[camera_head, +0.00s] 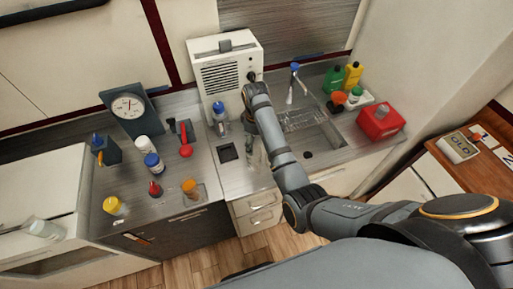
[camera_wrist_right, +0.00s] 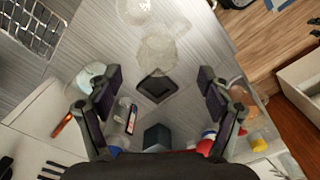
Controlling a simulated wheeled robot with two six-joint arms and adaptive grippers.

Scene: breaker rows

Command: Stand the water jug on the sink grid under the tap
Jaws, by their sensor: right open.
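A clear, see-through vessel, which I take for the water jug (camera_head: 250,150), stands on the counter left of the sink. It also shows faintly in the right wrist view (camera_wrist_right: 156,45), beyond my fingertips. The wire sink grid (camera_head: 302,120) lies in the sink, and its corner shows at the top left of the wrist view (camera_wrist_right: 30,28). The tap (camera_head: 291,88) with a blue top stands behind the sink. My right gripper (camera_wrist_right: 158,78) is open and empty above the counter. In the head view its fingers are mostly hidden by my arm. My left gripper is out of view.
A dark square pad (camera_head: 228,152) lies left of the jug. A blue-capped clear bottle (camera_head: 220,115) stands before the white machine (camera_head: 228,75). Green (camera_head: 334,79) and yellow (camera_head: 353,74) bottles and a red box (camera_head: 380,121) stand around the sink. My right arm crosses the counter.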

